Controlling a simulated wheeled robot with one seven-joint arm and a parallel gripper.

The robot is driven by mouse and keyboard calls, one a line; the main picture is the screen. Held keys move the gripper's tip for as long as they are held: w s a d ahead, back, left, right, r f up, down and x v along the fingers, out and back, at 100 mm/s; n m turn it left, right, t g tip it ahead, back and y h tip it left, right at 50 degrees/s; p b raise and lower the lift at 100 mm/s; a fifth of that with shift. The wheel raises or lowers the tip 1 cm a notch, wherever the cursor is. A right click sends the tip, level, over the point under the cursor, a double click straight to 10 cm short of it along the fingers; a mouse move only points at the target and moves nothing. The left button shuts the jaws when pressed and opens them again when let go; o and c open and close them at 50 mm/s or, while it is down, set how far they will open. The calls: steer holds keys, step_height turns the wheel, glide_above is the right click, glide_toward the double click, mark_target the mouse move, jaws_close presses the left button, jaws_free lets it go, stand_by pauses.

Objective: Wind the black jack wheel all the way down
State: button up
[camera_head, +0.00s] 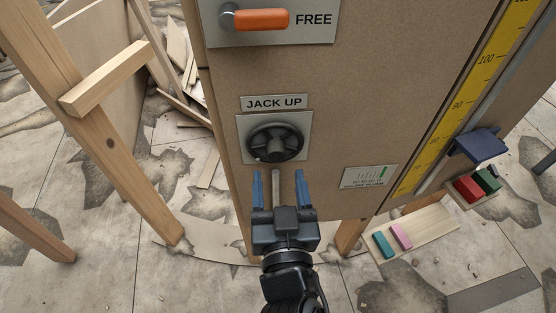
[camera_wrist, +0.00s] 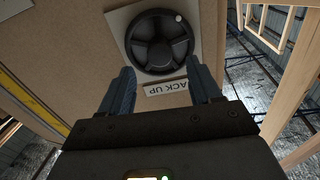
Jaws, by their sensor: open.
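The black jack wheel (camera_head: 275,143) is a round spoked handwheel on a grey plate (camera_head: 244,157), mounted on the brown panel under a "JACK UP" label (camera_head: 274,103). In the wrist view the wheel (camera_wrist: 160,42) shows upside down, with a small pale knob (camera_wrist: 179,18) on its rim. My gripper (camera_head: 279,178) is open and empty, with its blue fingers pointing up toward the wheel from just below. In the wrist view the fingers (camera_wrist: 160,85) stand either side of the label, apart from the wheel. Whether the fingertips touch the panel, I cannot tell.
An orange lever (camera_head: 260,19) marked "FREE" sits above. A yellow scale (camera_head: 470,85) runs down the panel's right side, beside a blue block (camera_head: 473,146). A tray (camera_head: 430,232) with coloured blocks lies lower right. Wooden posts (camera_head: 105,140) stand at left.

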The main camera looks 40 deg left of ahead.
mark_target(277, 157)
steer(key=shift+p+x, duration=0.3)
steer(key=shift+x, duration=2.05)
steer(key=c, duration=1)
steer(key=shift+d, duration=0.1)
steer(key=shift+c, duration=0.2)
